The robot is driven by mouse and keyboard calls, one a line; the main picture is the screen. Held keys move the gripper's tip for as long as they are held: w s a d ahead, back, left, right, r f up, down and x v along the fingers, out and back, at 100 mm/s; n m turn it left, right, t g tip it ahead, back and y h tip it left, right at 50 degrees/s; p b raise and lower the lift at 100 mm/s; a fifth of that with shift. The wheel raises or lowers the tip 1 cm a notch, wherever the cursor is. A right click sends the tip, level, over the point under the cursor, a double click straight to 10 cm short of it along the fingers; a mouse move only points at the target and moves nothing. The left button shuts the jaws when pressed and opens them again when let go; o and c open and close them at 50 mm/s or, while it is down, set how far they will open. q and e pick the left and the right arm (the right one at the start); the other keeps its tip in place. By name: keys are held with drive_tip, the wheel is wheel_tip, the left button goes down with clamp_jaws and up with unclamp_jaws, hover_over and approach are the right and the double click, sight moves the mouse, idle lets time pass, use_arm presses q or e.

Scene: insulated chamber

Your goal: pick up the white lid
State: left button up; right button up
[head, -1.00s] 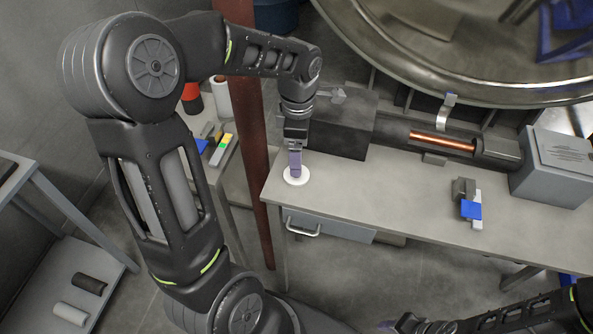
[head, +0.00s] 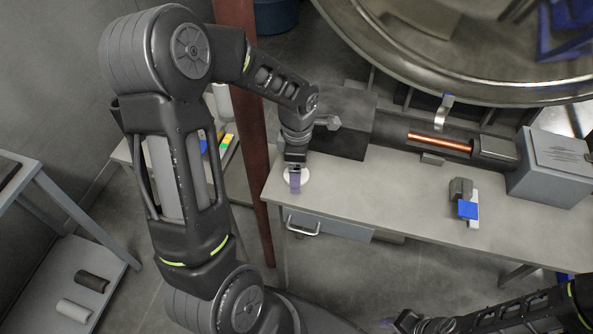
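The white lid (head: 306,175) is a small round disc at the left end of the grey workbench (head: 370,198). My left gripper (head: 295,184), with purple-grey fingers, points down in front of it and covers its middle. Whether the fingers touch the lid, and the gap between them, cannot be made out. My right gripper (head: 391,323) is at the bottom edge, well away from the lid, and only partly visible; its opening cannot be told.
A dark block and cylinder with a copper-coloured rod (head: 440,141) stand behind. A grey box (head: 555,168) is at the right. A small device with a blue block (head: 467,209) lies on the bench. A brown post (head: 250,150) rises left of the bench. The bench middle is clear.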

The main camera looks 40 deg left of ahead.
idle(0.5)
use_arm(q)
drive_tip(key=c, duration=1.4)
drive_tip(key=shift+r, duration=0.15)
wheel_tip(320, 180, up, 10)
drive_tip(key=shift+f+b, duration=0.1)
drive_tip(key=shift+b, duration=0.65)
